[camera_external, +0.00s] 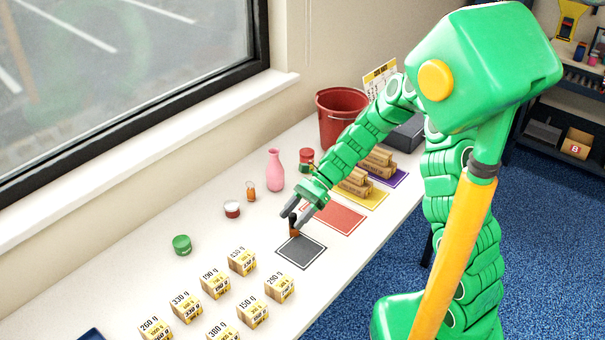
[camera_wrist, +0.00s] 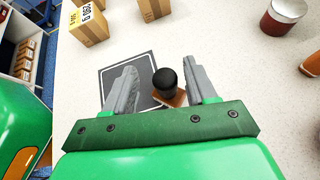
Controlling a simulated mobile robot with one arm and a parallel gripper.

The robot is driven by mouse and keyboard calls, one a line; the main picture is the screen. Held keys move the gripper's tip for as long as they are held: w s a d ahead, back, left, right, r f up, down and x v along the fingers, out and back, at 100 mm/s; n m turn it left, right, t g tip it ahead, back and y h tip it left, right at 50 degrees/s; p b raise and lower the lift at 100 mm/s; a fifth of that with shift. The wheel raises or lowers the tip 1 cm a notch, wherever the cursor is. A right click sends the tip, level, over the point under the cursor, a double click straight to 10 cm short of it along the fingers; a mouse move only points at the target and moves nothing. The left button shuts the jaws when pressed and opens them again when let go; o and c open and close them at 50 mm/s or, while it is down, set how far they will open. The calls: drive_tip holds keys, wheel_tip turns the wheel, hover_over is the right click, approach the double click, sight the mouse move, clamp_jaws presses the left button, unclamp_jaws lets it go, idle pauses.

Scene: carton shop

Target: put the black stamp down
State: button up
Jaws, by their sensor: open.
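The black stamp (camera_wrist: 166,80) has a rounded black handle and a brown base. It stands upright between the spread fingers of my gripper (camera_wrist: 150,88), nearer the right finger, with a visible gap to the left finger. Its base is over the edge of a dark grey mat (camera_wrist: 125,72) with a pale border line. In the external view the stamp (camera_external: 293,226) is at the upper-left part of the grey mat (camera_external: 302,252). My gripper (camera_external: 298,217) is open around it, low over the table.
Several labelled cartons (camera_external: 241,262) stand in rows left of the grey mat. A red mat (camera_external: 340,217), a yellow mat (camera_external: 375,198) and stacked brown cartons (camera_external: 352,184) are to its right. A pink vase (camera_external: 275,172) and a red-and-white jar (camera_external: 232,209) stand behind.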

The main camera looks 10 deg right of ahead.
drive_tip(key=v, duration=1.1)
drive_tip(key=shift+d+r, duration=0.1)
drive_tip(key=shift+d, duration=0.1)
drive_tip(key=s+d+r+n+t+h, duration=0.2)
drive_tip(key=s+d+r+n+h, duration=0.2)
drive_tip(key=s+d+r+n, duration=0.45)
drive_tip(key=s+d+r+n+t+h, duration=0.1)
drive_tip(key=s+d+r+h, duration=0.1)
drive_tip(key=s+d, duration=0.7)
drive_tip(key=s+d+r+n+t+h, duration=0.2)
drive_tip(key=s+d+h, duration=0.1)
drive_tip(key=s+d, duration=0.6)
drive_tip(key=shift+d, duration=1.1)
drive_tip(key=shift+r, duration=0.1)
